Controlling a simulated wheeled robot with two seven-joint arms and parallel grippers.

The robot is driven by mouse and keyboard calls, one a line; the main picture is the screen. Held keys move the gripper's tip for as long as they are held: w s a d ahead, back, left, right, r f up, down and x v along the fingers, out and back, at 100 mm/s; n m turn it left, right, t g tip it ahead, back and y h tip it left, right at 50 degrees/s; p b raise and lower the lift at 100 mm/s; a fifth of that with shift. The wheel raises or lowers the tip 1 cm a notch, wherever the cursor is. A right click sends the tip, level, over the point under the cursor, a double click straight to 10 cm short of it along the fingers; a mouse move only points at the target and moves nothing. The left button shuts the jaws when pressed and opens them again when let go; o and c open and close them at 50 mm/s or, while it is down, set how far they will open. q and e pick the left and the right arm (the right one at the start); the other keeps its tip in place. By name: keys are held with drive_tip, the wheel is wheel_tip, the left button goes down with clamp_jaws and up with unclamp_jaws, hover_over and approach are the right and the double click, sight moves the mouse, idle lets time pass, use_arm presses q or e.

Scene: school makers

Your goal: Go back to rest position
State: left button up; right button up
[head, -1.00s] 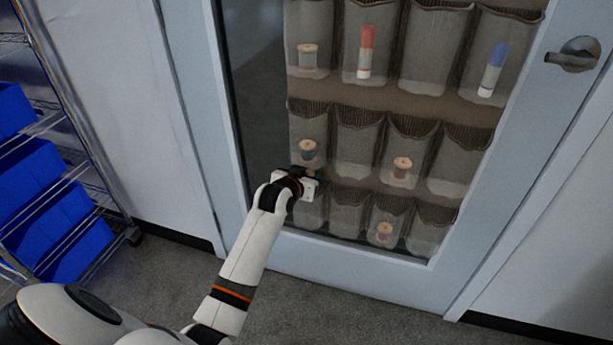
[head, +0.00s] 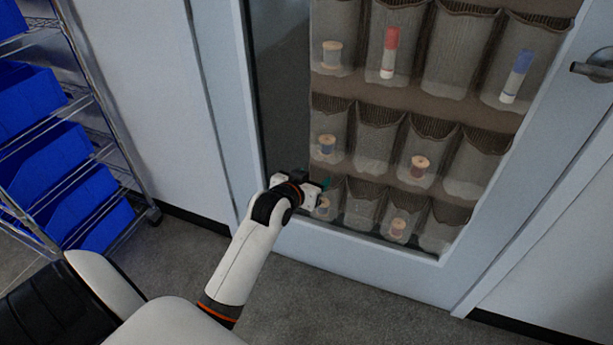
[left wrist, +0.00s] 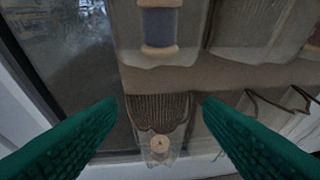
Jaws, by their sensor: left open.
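My left gripper (head: 312,184) is in front of the lower left of the door's hanging organizer (head: 350,90). In the left wrist view its two green fingers (left wrist: 158,125) are spread wide with nothing held between them. Beyond them is a clear pocket with a pale-topped spool (left wrist: 160,146) in it. A blue spool (left wrist: 158,28) sits in the pocket above; it also shows in the head view (head: 327,144). My right gripper is not in view.
The organizer also holds a red-capped tube (head: 389,52), a blue-capped tube (head: 516,76) and brownish spools (head: 419,165). The door handle (head: 594,67) is at upper right. A wire rack with blue bins (head: 48,170) stands at left. The floor (head: 340,295) before the door is clear.

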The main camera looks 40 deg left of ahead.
use_arm(q)
drive_tip(key=shift+v, duration=1.35)
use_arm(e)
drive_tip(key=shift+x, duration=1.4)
